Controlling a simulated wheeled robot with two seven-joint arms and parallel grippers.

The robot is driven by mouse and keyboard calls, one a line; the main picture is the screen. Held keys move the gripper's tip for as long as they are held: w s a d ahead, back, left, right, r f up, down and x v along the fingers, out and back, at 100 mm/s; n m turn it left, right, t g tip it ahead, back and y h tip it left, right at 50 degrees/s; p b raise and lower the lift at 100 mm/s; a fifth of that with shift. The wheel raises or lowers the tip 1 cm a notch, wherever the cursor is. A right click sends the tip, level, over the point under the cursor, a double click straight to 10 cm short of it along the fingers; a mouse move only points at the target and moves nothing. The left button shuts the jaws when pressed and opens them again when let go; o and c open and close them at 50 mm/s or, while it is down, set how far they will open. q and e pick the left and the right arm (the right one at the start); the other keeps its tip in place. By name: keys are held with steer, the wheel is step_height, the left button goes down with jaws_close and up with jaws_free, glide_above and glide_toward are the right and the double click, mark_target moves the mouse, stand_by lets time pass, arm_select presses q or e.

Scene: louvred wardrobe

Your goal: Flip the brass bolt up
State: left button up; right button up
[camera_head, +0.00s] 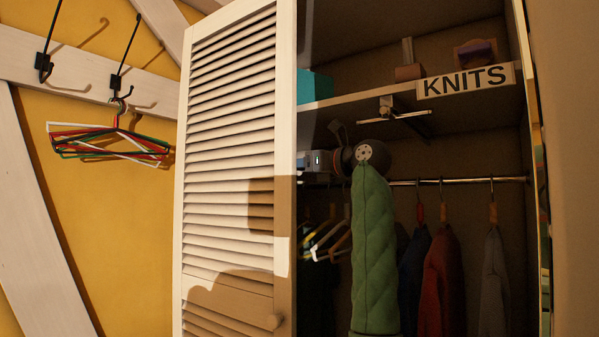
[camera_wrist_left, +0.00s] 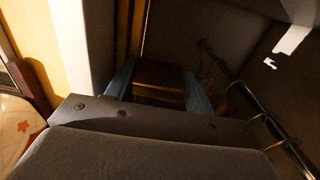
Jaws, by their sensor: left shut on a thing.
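A brass-brown block (camera_wrist_left: 160,75), which I take to be the brass bolt, sits between the two blue-grey fingers of my left gripper (camera_wrist_left: 160,88) in the left wrist view. The fingers are closed on its sides. The bolt does not show in the head view. There, my green-sleeved arm rises in front of the open wardrobe, and only the back part of the gripper shows. The bolt's full shape and angle cannot be told. My right gripper is in neither view.
The shelf with the KNITS sign (camera_head: 465,80) is above my arm, with a small bracket-like fitting (camera_head: 386,108) under it. A metal rail (camera_head: 460,181) carries hanging clothes to the right. Coloured hangers (camera_head: 110,143) hang from a wall hook at the left.

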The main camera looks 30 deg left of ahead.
arm_select(q)
steer(key=shift+r, duration=0.6)
steer(key=o, duration=1.1)
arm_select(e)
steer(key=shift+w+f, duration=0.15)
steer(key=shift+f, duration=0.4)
arm_select(q)
steer(key=shift+d+f, duration=0.1)
steer(key=shift+d, duration=0.15)
steer(key=s+d+b, duration=0.1)
steer(key=d+b, duration=0.1)
steer(key=d, duration=0.5)
steer(key=shift+d, duration=0.15)
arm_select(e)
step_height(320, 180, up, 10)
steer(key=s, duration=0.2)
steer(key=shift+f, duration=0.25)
